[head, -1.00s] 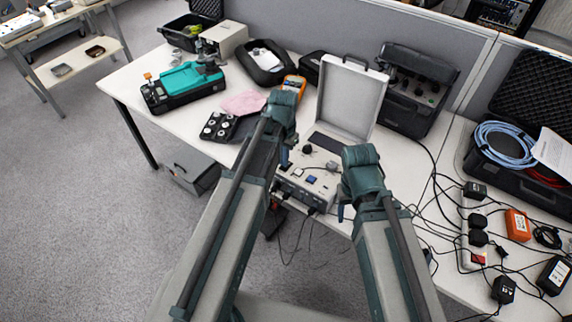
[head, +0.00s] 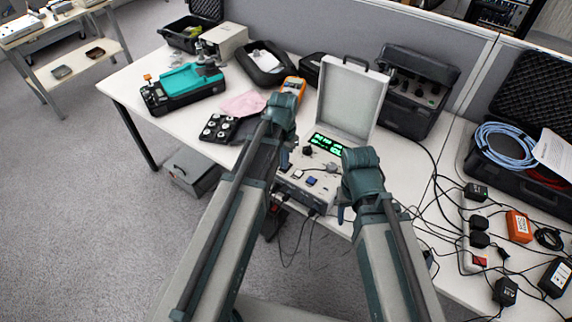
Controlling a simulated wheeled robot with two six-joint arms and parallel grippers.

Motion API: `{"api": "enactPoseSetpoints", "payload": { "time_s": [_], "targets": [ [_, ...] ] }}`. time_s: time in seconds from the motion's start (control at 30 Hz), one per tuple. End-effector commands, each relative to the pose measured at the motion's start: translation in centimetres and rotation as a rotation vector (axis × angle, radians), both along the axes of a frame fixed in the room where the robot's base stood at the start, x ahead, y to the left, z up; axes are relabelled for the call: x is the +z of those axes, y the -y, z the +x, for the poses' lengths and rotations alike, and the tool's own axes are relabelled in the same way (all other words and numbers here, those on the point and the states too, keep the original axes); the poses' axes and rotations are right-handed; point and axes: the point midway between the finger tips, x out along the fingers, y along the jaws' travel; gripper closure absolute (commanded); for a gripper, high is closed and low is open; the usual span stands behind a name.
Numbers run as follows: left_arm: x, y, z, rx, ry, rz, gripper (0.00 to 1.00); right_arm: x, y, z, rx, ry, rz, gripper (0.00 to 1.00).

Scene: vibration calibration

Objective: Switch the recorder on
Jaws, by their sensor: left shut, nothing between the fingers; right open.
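The recorder (head: 297,188) appears to be the pale case with its lid (head: 350,95) open, at the table's front edge. Its display (head: 328,143) is lit with green characters. Its panel carries a black knob (head: 307,150) and a blue button (head: 311,181). My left gripper (head: 285,160) is shut and empty at the panel's left side; whether it touches is hidden by my arm. My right gripper (head: 341,213) is open and empty by the recorder's front right corner. My arms cover parts of the case.
A teal device (head: 190,82), a pink cloth (head: 243,103), a tray of round parts (head: 218,127) and an orange meter (head: 293,87) stand to the left. A dark instrument (head: 415,90) is behind. Cables and adapters, including an orange box (head: 519,226), crowd the right.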

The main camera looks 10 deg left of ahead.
Motion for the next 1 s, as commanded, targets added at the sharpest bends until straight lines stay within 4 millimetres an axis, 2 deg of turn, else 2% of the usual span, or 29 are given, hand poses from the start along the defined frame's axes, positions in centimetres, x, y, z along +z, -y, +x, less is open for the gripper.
{"api": "enactPoseSetpoints", "payload": {
  "time_s": [0.1, 0.73, 1.0],
  "targets": [
    [1.3, 0.0, 0.0, 0.0, 0.0, 0.0, 1.0, 1.3, 0.0, 0.0, 0.0, 0.0, 0.0, 0.44],
    [6.1, 0.0, 0.0, 0.0, 0.0, 0.0, 1.0, 6.1, 0.0, 0.0, 0.0, 0.0, 0.0, 0.44],
    [6.5, 0.0, 0.0, 0.0, 0.0, 0.0, 1.0, 6.5, 0.0, 0.0, 0.0, 0.0, 0.0, 0.44]
  ]
}}
